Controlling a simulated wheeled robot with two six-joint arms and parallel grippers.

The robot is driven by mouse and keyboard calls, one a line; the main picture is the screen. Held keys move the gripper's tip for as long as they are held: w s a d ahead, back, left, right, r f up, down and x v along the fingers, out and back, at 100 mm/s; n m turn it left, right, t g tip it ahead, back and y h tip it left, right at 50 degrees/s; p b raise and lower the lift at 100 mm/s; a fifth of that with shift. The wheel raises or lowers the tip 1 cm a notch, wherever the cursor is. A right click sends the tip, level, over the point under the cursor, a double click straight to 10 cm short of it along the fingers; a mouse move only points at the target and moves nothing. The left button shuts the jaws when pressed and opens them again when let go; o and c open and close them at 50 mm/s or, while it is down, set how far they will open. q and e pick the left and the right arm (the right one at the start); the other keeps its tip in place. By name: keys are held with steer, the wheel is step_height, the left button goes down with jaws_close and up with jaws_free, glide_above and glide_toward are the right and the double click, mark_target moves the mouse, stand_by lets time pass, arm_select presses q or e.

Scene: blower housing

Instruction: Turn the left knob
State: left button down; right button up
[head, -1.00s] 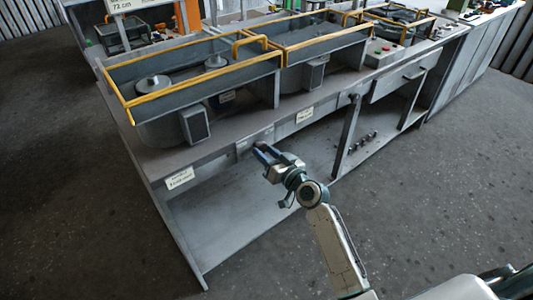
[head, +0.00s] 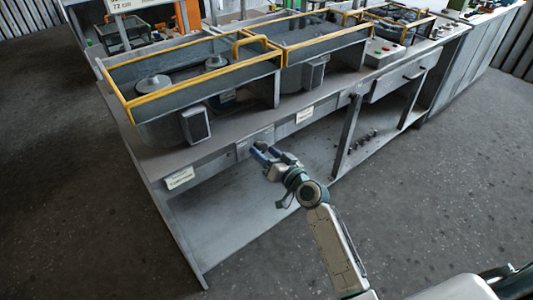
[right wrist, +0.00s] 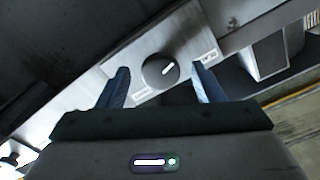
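The knob (right wrist: 160,70) is round and dark with a white line across it, tilted up to the right. It sits on a light grey plate (right wrist: 140,52) with small white labels on either side. In the right wrist view my right gripper (right wrist: 160,72) is open, with one blue finger on each side of the knob and gaps between. I cannot tell whether the fingertips reach as far as the knob. In the head view the right gripper (head: 266,152) is at the bench's front edge, and the knob cannot be made out there. My left gripper is not in view.
The grey bench (head: 215,150) carries blower housings with yellow rails (head: 200,87). White labels (head: 179,178) are on its front edge. An upright leg (head: 347,135) stands right of the gripper. The floor in front is clear.

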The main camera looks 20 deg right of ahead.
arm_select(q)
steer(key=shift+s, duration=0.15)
arm_select(e)
steer(key=shift+s+d+f, duration=0.1)
steer(key=shift+s, duration=0.25)
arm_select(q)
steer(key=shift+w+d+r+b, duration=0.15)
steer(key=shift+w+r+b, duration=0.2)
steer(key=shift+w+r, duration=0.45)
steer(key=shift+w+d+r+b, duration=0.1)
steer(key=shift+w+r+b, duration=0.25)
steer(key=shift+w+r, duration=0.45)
arm_select(e)
steer(key=v, duration=1)
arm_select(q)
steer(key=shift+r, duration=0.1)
